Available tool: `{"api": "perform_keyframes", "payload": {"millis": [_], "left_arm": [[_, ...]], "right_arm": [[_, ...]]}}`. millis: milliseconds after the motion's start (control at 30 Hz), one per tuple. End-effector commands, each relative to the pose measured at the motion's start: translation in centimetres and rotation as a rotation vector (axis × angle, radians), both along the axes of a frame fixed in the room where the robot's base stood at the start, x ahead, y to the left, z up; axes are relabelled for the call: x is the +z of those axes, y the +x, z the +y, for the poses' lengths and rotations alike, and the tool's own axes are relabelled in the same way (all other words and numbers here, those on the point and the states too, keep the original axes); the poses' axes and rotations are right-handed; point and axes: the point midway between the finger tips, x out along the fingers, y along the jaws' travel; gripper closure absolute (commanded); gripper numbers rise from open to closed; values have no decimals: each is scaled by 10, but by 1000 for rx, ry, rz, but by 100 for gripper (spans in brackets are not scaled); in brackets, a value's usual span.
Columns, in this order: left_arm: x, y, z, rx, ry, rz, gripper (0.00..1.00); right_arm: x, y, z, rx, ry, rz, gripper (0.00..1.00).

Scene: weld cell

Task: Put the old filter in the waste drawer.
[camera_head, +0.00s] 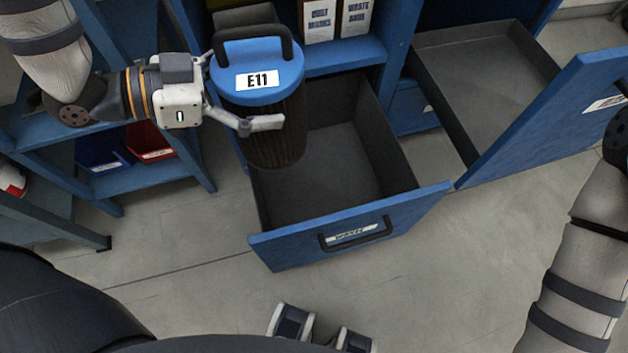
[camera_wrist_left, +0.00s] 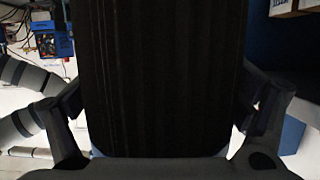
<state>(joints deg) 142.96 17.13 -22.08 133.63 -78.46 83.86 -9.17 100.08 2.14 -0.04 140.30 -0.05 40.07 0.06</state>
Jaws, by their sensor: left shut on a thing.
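The old filter (camera_head: 275,125) is a dark pleated cylinder with a blue cap labelled E11 and a black handle. My left gripper (camera_head: 262,124) is shut around its body and holds it upright. In the left wrist view the filter (camera_wrist_left: 160,80) fills the middle between the fingers (camera_wrist_left: 160,120). The waste drawer (camera_head: 340,240) is pulled open, with a blue front, a black handle and a label. The filter is over the drawer's left back part in the head view; its height above the floor of the drawer is hard to tell. My right gripper is out of view.
A second open drawer (camera_head: 490,75) stands to the right, with a blue front (camera_head: 555,125). Boxes (camera_head: 335,18) stand on a shelf behind. A blue shelf rack with a blue bin (camera_head: 103,150) and a red bin (camera_head: 150,142) is at left. The waste drawer's visible floor is empty.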

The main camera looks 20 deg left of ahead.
Motion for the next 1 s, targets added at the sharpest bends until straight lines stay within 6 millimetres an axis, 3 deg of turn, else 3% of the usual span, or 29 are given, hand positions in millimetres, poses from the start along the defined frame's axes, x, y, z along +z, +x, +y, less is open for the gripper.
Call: {"api": "perform_keyframes", "payload": {"millis": [267,467,567,800,900,1000], "left_arm": [[-67,28,-3,59,-4,13,65],[-131,66,-7,148,-4,10,65],[-175,95,-12,226,-4,10,65],[-298,186,-28,546,-6,16,65],[-345,213,-31,691,-4,17,65],[-380,230,-33,809,-5,12,65]], "right_arm": [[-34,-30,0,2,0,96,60],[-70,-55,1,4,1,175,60],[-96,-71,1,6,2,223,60],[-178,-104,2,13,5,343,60],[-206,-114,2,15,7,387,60],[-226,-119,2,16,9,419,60]]}}
